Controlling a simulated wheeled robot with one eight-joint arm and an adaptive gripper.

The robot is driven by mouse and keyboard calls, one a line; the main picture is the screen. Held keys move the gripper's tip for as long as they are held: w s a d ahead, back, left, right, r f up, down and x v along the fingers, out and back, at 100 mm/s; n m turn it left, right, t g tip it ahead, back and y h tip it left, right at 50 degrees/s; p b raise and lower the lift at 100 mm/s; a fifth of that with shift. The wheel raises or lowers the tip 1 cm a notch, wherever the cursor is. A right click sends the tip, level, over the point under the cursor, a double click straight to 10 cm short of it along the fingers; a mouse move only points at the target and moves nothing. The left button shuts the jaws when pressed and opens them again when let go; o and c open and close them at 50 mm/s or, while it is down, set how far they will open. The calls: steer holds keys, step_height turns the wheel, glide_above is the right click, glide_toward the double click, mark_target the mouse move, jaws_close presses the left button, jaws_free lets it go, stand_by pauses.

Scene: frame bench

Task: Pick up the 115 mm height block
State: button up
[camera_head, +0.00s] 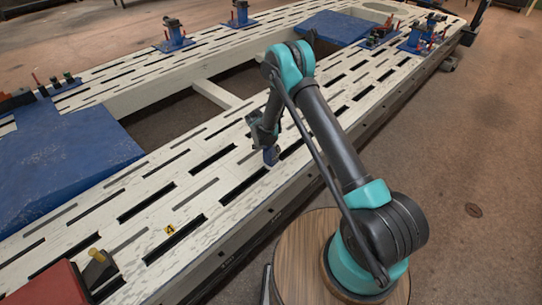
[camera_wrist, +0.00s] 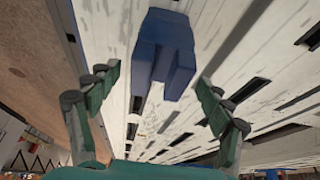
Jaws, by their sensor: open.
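A blue block (camera_head: 270,156) stands on the white slotted frame bench, near its long front edge. In the wrist view the blue block (camera_wrist: 165,48) shows a notched shape at the top middle, ahead of and between my fingers. My gripper (camera_head: 264,140) is directly above or just behind the block in the head view, pointing down. In the wrist view my gripper (camera_wrist: 157,84) is open, with a visible gap between each green finger and the block. In the head view the gripper partly hides the block's upper part.
The white bench (camera_head: 190,185) has many dark slots and a large opening in its middle. A blue plate (camera_head: 55,160) lies at left, and a red box (camera_head: 45,287) stands at front left. Blue clamp stands (camera_head: 173,37) are along the far side. Bench around the block looks clear.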

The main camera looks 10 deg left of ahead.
steer(key=x, duration=0.5)
jaws_close()
stand_by(0.6)
